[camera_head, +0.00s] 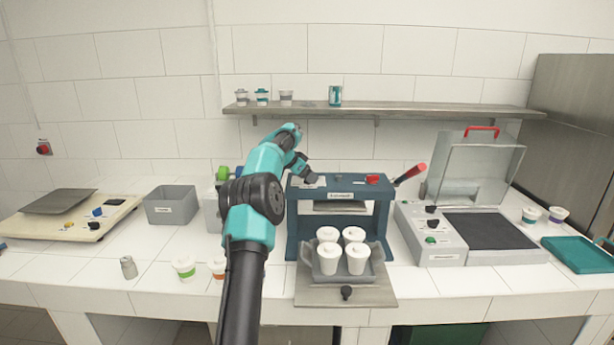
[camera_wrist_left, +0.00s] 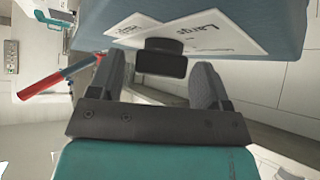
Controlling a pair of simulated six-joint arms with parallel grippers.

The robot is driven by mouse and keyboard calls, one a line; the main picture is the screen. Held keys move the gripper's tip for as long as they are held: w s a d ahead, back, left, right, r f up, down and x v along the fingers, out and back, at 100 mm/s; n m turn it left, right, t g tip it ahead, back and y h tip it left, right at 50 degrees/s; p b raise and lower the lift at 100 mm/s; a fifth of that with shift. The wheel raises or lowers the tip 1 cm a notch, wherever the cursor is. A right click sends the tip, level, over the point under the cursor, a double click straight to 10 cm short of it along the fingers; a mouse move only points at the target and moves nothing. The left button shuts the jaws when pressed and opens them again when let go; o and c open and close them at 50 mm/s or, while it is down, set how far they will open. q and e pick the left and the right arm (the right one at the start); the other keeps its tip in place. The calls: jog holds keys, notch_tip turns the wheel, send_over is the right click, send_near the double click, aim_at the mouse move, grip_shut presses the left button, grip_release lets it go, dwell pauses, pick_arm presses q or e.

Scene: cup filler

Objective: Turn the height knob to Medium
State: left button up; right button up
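The blue cup filler (camera_head: 380,215) stands in the middle of the counter. Its black height knob (camera_wrist_left: 162,58) sits on a white label card (camera_wrist_left: 195,35) on the blue top, with the word "Large" readable and another word too blurred to read. My left gripper (camera_head: 308,176) is over the left part of the filler's top, and the arm hides some of that area in the head view. In the left wrist view the left gripper (camera_wrist_left: 160,80) is open, one finger on each side of the knob, with gaps visible. My right gripper is not in view.
The filler has a red button (camera_head: 373,179) and a red-handled lever (camera_head: 412,172) on its right. A grey bin (camera_head: 171,206) is left and a clear-lidded machine (camera_head: 430,235) is right.

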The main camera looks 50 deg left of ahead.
pick_arm(q)
jog(key=shift+o, duration=0.3)
jog(key=v, duration=1.7)
jog(key=shift+r, duration=0.15)
jog(key=shift+s, duration=0.15)
